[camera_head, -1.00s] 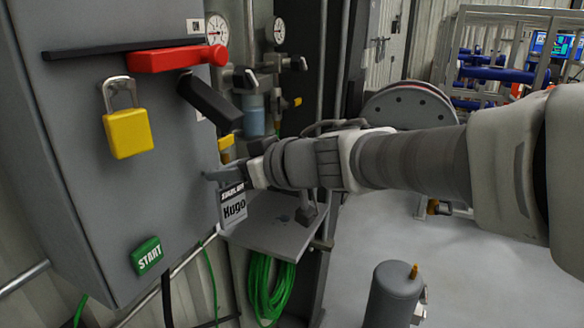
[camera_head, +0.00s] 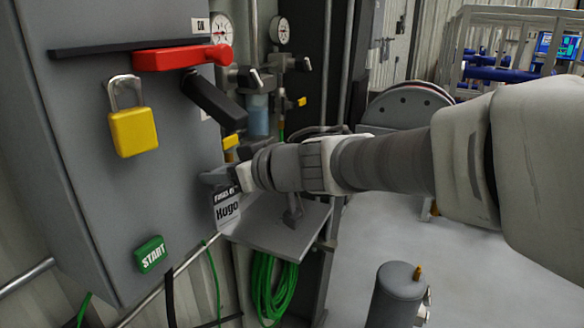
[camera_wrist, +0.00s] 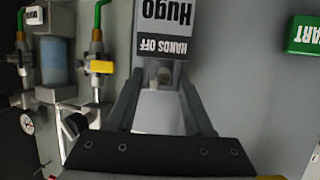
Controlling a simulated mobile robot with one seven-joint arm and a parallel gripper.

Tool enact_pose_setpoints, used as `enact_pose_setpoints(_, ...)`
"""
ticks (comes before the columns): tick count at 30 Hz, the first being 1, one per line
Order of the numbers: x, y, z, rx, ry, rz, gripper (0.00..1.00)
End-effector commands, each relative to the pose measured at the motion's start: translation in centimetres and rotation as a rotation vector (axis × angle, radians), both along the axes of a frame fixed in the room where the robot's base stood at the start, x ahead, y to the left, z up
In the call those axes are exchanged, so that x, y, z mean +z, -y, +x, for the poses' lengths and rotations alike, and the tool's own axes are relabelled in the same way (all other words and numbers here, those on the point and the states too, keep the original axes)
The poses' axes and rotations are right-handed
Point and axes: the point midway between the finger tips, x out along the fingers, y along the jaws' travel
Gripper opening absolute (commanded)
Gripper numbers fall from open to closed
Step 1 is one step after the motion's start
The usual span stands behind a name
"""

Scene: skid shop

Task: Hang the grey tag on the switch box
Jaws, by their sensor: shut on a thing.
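The switch box (camera_head: 85,200) is the large grey cabinet on the left, with a red handle (camera_head: 182,57) near its top. A yellow padlock (camera_head: 133,131) hangs by its shackle on the front below the handle. My gripper (camera_head: 218,180) is by the box's right edge, lower than the padlock, and shut on the grey tag (camera_head: 227,210). The tag hangs below the fingers, lettered "Hugo". In the wrist view the tag (camera_wrist: 165,22) shows upside down, reading "HANDS OFF Hugo", between the fingertips (camera_wrist: 162,75). Whether it touches the box is unclear.
A green START button (camera_head: 150,254) is low on the box front. A black lever (camera_head: 213,98) juts out under the red handle. Gauges (camera_head: 280,30) and pipes stand behind my gripper. A grey shelf (camera_head: 270,238) and green hose (camera_head: 273,290) are below it.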

Motion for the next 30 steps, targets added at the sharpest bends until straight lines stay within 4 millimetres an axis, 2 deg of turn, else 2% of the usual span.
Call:
enact_pose_setpoints(7, -0.02, 0.01, 0.00, 0.000, 0.000, 0.000, 0.21)
enact_pose_setpoints(8, -0.02, 0.01, 0.00, 0.000, 0.000, 0.000, 0.54)
enact_pose_setpoints(12, -0.01, -0.02, -0.02, 0.001, 0.000, 0.000, 0.79)
enact_pose_setpoints(14, -0.02, -0.05, -0.05, 0.002, -0.001, 0.000, 0.87)
enact_pose_setpoints(26, 0.05, -0.21, -0.26, 0.008, -0.001, 0.001, 0.87)
enact_pose_setpoints(30, 0.56, 0.58, -0.74, 0.006, 0.001, 0.000, 0.87)
